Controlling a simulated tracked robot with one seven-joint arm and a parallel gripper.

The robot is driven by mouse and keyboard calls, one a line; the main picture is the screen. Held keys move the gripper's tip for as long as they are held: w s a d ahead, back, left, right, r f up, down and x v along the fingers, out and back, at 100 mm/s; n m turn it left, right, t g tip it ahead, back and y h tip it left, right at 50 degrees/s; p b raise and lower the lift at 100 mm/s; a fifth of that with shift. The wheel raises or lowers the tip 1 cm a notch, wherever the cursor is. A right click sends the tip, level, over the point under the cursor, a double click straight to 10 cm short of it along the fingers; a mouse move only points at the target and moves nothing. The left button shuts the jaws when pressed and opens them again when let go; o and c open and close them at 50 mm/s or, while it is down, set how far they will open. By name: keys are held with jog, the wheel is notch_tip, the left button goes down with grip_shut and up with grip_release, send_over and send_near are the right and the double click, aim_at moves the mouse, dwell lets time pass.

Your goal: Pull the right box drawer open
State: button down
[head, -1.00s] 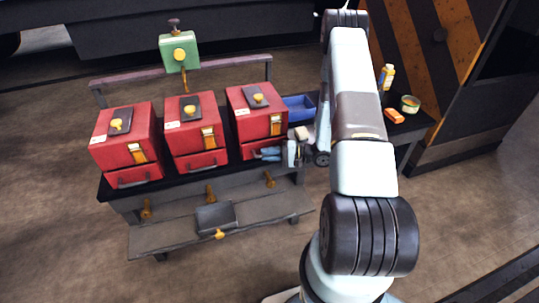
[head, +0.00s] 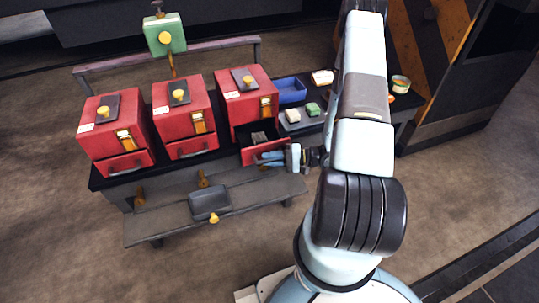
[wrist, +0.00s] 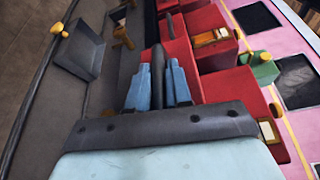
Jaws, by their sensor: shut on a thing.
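Three red boxes stand in a row on the dark bench. The right box (head: 243,95) has a yellow latch and a yellow knob on its lid. Its drawer (head: 250,154) is pulled out toward me, and grey items show inside it. My gripper (head: 270,158) is at the drawer front, its blue fingers shut on the handle. In the wrist view, my gripper (wrist: 158,82) has the dark handle (wrist: 158,60) between its two fingers, with the red drawer front beside them. The fingers partly hide the drawer front in the head view.
The middle box (head: 184,112) and left box (head: 113,127) have shut drawers. A blue tray (head: 290,90) and small blocks lie right of the boxes. A lower shelf (head: 255,193) holds a grey bin (head: 208,203). Floor in front is clear.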

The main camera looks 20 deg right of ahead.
jog(key=shift+f, duration=0.1)
jog(key=c, duration=1.1)
grip_release()
jog(key=shift+d, duration=0.1)
jog(key=v, duration=1.3)
jog(key=shift+d, duration=0.3)
